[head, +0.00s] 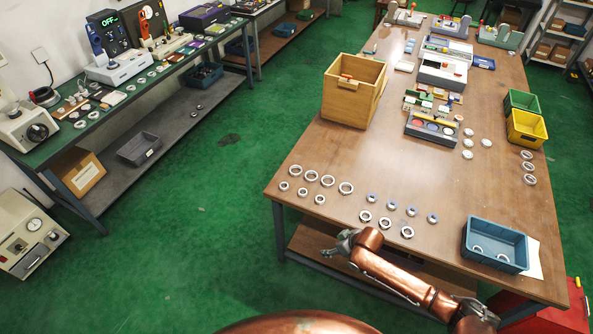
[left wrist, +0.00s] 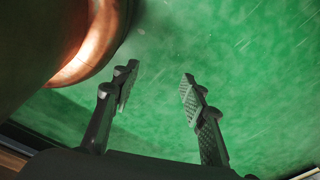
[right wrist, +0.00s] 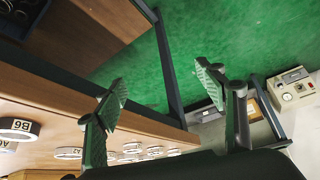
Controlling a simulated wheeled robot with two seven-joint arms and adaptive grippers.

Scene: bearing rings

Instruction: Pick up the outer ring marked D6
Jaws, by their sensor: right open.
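Several metal rings lie on the brown table (head: 450,185): larger rings (head: 346,188) and smaller rings (head: 302,192) at the left, blue-centred ones (head: 411,210) and plain ones (head: 407,232) near the front edge. No D6 mark is legible, so I cannot tell which is D6. In the right wrist view one ring reads B6 (right wrist: 18,129) and another A2 (right wrist: 69,153). My right gripper (head: 337,248) is beside the table's front edge, also in the right wrist view (right wrist: 160,80), open and empty. My left gripper (left wrist: 158,75) is open and empty over green floor.
A blue bin (head: 490,259) with rings inside stands at the front right. A wooden box (head: 350,96) stands at the left edge. Yellow (head: 527,129) and green (head: 522,100) bins are at the right.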

